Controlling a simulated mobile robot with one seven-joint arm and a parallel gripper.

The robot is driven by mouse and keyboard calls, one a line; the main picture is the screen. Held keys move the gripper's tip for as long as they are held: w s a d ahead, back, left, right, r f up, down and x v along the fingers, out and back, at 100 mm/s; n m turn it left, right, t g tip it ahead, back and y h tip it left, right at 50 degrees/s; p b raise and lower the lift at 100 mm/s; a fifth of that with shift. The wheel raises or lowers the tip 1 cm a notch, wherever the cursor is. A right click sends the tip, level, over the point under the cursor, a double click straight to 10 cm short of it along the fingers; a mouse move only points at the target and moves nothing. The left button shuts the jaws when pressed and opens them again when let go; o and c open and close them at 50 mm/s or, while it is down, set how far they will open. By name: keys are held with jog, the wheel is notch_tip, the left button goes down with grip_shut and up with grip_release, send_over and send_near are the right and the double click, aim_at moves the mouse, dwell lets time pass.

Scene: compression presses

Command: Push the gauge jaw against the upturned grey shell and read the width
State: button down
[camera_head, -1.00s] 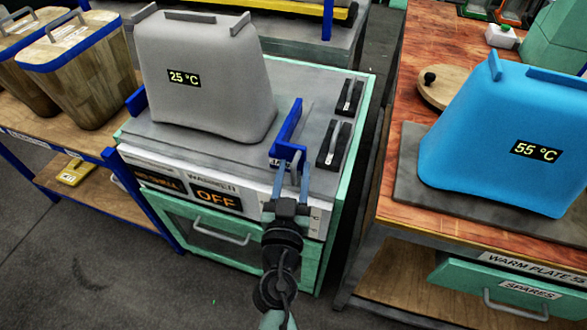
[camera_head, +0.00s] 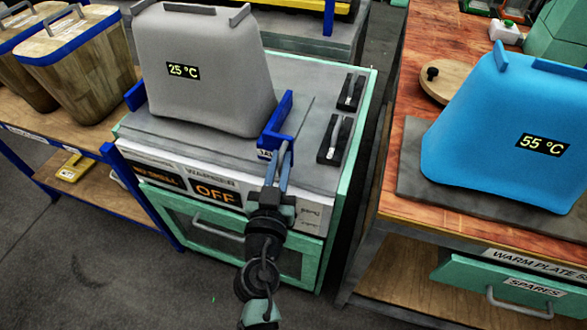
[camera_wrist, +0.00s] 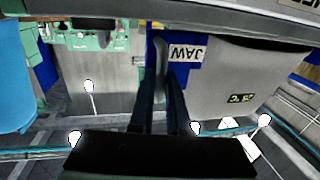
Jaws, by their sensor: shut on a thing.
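The upturned grey shell (camera_head: 205,70), marked 25 °C, stands on the grey top of the warmer unit. It also shows upside down in the wrist view (camera_wrist: 255,75). The blue gauge jaw (camera_head: 278,122) stands at the shell's lower right side; it seems to meet the shell, but I cannot be sure of contact. In the wrist view its JAW label (camera_wrist: 187,52) shows beside the shell. My gripper (camera_head: 283,155) is shut on the jaw's upright grey handle (camera_wrist: 161,55). A small readout (camera_head: 265,155) at the jaw's foot is too small to read.
A blue fixed stop (camera_head: 136,97) is at the shell's left. Two black slide switches (camera_head: 336,138) sit right of the jaw. The warmer's sign (camera_head: 216,193) reads OFF. A blue shell (camera_head: 495,130) marked 55 °C stands on the right bench. Wooden bins (camera_head: 90,70) stand left.

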jog(key=a+b, duration=0.1)
jog(key=w+a, duration=0.1)
jog(key=a, duration=0.1)
jog(key=a+b, duration=0.1)
jog(key=a, duration=0.1)
jog(key=shift+w+f+b, duration=0.1)
jog(key=shift+w+b, duration=0.2)
jog(key=shift+w+a+r, duration=0.1)
jog(key=shift+a+r, duration=0.1)
jog(key=shift+a, duration=0.2)
jog(key=c, duration=0.9)
grip_release()
jog(key=shift+f, duration=0.1)
